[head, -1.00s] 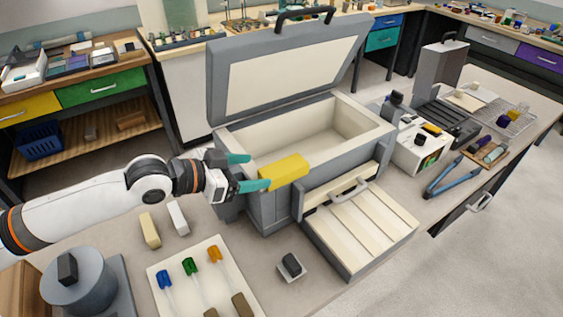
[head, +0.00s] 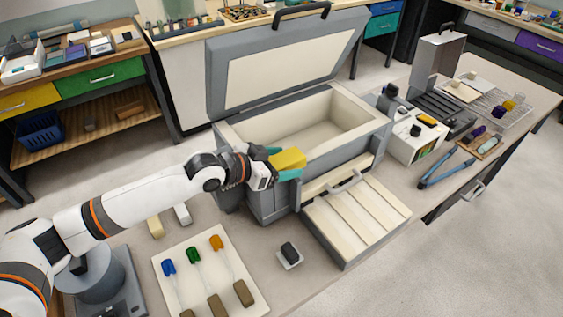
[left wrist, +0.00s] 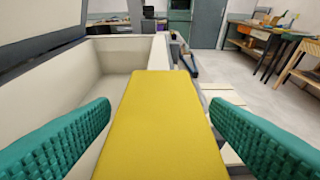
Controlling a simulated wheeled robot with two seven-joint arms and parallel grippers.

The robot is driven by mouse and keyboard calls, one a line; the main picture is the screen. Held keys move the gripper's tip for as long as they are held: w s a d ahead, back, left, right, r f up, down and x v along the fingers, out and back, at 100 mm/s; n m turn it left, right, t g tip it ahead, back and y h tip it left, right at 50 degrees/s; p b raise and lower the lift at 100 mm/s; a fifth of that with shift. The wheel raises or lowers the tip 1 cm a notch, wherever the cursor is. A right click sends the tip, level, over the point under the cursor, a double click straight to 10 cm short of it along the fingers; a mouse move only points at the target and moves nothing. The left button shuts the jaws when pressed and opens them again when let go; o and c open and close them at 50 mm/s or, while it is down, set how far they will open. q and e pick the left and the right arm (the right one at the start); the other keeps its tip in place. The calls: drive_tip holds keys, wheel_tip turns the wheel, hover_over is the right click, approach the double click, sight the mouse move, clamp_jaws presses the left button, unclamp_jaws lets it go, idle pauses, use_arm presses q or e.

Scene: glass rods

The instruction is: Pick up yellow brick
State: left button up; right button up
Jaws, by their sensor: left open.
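The yellow brick (head: 289,158) rests on the front rim of the grey chest with the raised lid. In the left wrist view the brick (left wrist: 165,125) lies lengthwise between the two teal fingers, with a gap on each side. My left gripper (head: 279,162) is open around the brick's near end, one finger on each side. In the left wrist view its fingertips (left wrist: 160,108) stand apart from the brick. The underside of the brick is hidden. My right gripper is not in these views.
The open chest (head: 350,165) has a cream interior and a slatted tray (head: 355,225) at its front. A board (head: 183,250) with blue, green and orange-tipped tools lies in front. A small dark block (head: 289,252) sits nearby. Blue pliers (head: 446,167) lie at right.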

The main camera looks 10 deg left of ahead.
use_arm(q)
drive_tip(key=c, duration=1.2)
drive_tip(key=shift+r, duration=0.1)
